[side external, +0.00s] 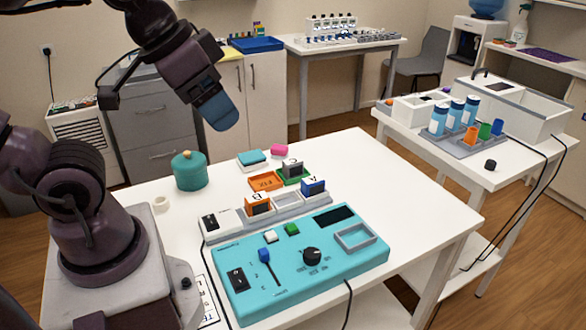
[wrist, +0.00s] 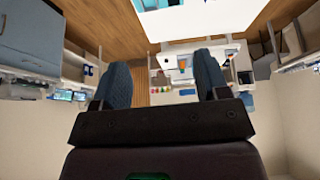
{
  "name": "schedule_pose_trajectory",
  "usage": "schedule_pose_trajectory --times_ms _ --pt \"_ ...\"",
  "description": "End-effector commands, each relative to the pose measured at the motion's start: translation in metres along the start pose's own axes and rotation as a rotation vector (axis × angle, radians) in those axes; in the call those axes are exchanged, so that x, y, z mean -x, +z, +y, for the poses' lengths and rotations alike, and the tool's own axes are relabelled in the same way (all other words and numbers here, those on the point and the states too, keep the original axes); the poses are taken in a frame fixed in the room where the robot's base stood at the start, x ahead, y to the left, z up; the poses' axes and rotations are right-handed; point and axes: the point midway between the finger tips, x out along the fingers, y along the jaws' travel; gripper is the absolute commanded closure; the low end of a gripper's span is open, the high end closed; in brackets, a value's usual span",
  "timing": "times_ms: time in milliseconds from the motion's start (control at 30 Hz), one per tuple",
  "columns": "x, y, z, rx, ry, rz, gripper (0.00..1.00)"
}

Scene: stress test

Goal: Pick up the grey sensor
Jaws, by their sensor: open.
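A dark grey block marked C (side external: 292,167), which looks like the grey sensor, stands on a green tray (side external: 297,179) toward the back of the white table. An orange block marked B (side external: 257,204) and a blue block marked A (side external: 313,187) sit in a pale rack (side external: 287,201) in front of it. My gripper (side external: 221,114) is high above the table, up and left of the grey block, and well apart from it. In the wrist view my gripper (wrist: 164,75) shows two blue fingers spread apart with nothing between them. I cannot make out the grey block there.
A turquoise control panel (side external: 300,261) with switches and a knob fills the table's front. A teal lidded pot (side external: 190,171) stands at the back left. An orange tray (side external: 265,181), a teal-and-white block (side external: 252,159) and a pink item (side external: 279,150) lie near the grey block. The table's right side is clear.

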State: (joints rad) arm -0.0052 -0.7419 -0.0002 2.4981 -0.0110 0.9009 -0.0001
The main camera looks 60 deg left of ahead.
Motion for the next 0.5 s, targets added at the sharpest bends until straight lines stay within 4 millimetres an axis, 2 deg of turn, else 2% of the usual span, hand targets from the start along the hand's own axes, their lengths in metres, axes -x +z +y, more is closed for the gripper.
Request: schedule_pose_trajectory --times_ms 167,367,500 --pt "-0.022 -0.004 0.005 0.191 0.088 -0.128 0.32" --pt "-0.069 -0.022 0.008 0.656 0.295 -0.332 0.32" --pt "-0.104 -0.043 -0.004 1.026 0.448 -0.421 0.32"
